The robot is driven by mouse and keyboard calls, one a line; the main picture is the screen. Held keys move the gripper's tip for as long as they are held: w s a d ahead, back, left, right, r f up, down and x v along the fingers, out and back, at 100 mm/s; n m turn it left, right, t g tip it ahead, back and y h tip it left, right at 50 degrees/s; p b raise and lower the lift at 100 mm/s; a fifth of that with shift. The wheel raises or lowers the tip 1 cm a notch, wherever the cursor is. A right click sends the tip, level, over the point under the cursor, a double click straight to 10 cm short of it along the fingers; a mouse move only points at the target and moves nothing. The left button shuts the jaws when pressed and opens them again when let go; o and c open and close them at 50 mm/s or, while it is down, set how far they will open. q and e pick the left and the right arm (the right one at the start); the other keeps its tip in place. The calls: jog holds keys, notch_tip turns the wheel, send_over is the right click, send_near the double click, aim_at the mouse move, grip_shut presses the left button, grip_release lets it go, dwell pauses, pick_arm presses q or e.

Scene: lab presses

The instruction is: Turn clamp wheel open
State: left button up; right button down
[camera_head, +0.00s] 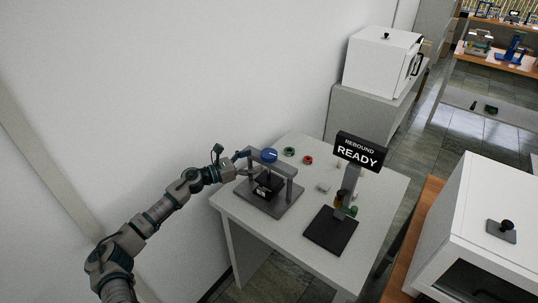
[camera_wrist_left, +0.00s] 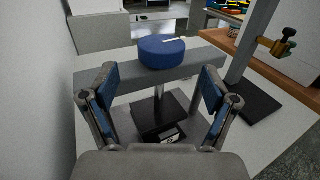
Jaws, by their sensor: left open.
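The clamp wheel is a blue round knob (camera_head: 269,155) on top of a grey press frame (camera_head: 290,171) at the left of the white table. In the left wrist view the blue wheel (camera_wrist_left: 162,52) has a white mark on top and sits above the crossbar (camera_wrist_left: 205,60). My left gripper (camera_head: 244,155) is beside the wheel on its left side. In the left wrist view its two blue-padded fingers (camera_wrist_left: 160,92) are spread apart with nothing between them, short of the wheel. A dark block (camera_wrist_left: 162,132) lies under the crossbar. My right gripper does not show.
A stand with a sign (camera_head: 360,151) reading "REBOUND READY" rises from a black base plate (camera_head: 331,230) at the table's right. Green (camera_head: 289,151) and red (camera_head: 308,160) small parts lie behind the press. A wall (camera_head: 150,90) runs close on the left.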

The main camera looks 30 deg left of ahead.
aim_at(270, 153)
pick_arm(q)
jog(key=x, duration=0.5)
jog(key=shift+w+p, duration=0.3)
jog(key=shift+p, duration=0.1)
jog(key=shift+w+d+r, duration=0.1)
jog(key=shift+w+d, duration=0.3)
jog(key=shift+d, duration=0.2)
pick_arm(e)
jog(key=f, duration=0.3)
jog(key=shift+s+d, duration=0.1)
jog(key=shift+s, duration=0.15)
pick_arm(q)
jog(key=shift+a, duration=0.1)
jog(key=shift+a, duration=0.15)
jog(key=c, duration=1.2)
